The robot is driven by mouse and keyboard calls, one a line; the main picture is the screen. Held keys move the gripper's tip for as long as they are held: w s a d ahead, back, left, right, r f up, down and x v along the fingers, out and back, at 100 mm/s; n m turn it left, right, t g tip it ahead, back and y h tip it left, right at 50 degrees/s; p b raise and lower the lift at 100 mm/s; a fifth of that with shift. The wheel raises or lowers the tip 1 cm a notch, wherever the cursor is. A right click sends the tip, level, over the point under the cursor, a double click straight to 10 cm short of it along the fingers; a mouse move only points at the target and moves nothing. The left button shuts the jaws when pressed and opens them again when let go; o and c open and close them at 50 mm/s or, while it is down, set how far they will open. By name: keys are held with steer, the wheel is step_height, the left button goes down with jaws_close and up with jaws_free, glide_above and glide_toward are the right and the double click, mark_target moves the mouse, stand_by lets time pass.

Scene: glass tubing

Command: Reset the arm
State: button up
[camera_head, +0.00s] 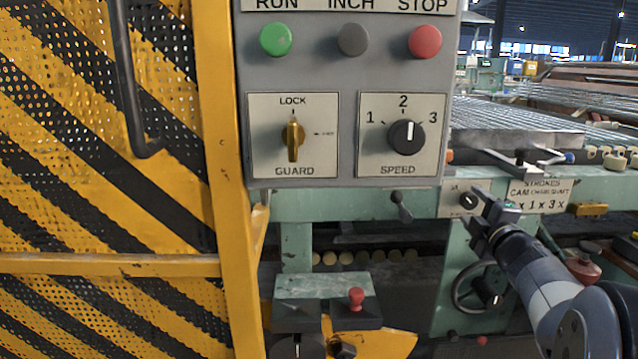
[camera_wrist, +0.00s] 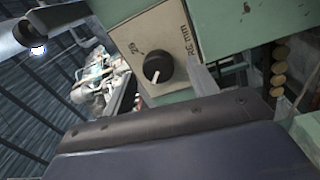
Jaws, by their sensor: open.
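My gripper (camera_head: 480,212) is at the end of my arm, which reaches in from the lower right in the head view. Its jaws are open and I see nothing held between them. It is close in front of a small black knob (camera_head: 469,201) on a pale plate on the green machine rail. In the wrist view the knob (camera_wrist: 158,68) shows with a white pointer line, and a grey finger (camera_wrist: 203,80) stands to its right. I cannot tell whether the gripper touches the knob or plate.
A grey control panel (camera_head: 345,88) hangs above left, with buttons, a guard key and a speed dial. A yellow-black striped guard (camera_head: 100,200) fills the left. A handwheel (camera_head: 480,290) and a red-knobbed lever box (camera_head: 355,310) sit lower down.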

steer(key=shift+w, duration=0.55)
steer(key=shift+s, duration=0.1)
